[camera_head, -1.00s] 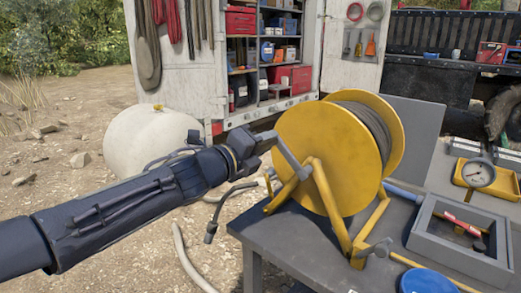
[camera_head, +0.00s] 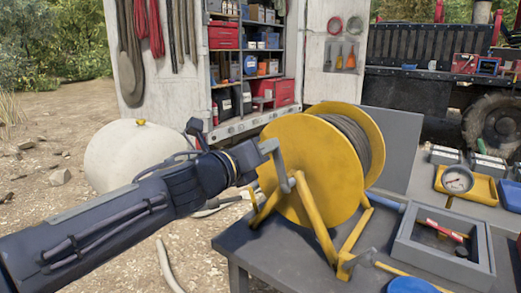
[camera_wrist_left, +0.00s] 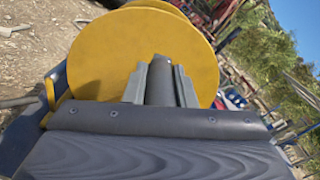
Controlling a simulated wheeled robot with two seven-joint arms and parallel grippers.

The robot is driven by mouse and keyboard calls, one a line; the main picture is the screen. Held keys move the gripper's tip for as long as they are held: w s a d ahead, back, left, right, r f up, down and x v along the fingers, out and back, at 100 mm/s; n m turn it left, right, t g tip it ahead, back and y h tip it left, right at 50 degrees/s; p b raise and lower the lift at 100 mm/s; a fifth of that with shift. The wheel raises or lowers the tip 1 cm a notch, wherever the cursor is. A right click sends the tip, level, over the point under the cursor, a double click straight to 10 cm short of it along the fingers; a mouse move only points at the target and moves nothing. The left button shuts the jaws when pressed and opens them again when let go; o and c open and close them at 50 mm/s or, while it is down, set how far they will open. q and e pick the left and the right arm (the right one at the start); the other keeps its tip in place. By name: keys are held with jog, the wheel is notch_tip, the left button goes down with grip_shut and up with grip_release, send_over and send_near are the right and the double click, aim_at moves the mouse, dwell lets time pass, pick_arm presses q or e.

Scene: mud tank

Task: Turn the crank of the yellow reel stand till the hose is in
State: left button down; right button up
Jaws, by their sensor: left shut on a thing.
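The yellow reel stand (camera_head: 310,172) stands on the grey table, with dark hose (camera_head: 352,140) wound between its two discs. Its grey crank arm (camera_head: 279,168) is on the near left disc. My left gripper (camera_head: 262,154) is at the outer end of this crank, left of the disc. In the left wrist view its two grey fingers (camera_wrist_left: 160,85) are shut on the dark crank handle (camera_wrist_left: 160,86), with the yellow disc (camera_wrist_left: 120,50) right behind. The hose's free end cannot be made out. My right gripper is not in view.
A white tank (camera_head: 125,155) stands left on the ground. A pale hose (camera_head: 167,268) lies left of the table.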

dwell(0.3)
pick_arm(q)
jog(key=c, duration=1.2)
grip_release()
jog(key=shift+d, duration=0.1)
jog(key=p+v, duration=0.1)
jog(key=v, duration=0.7)
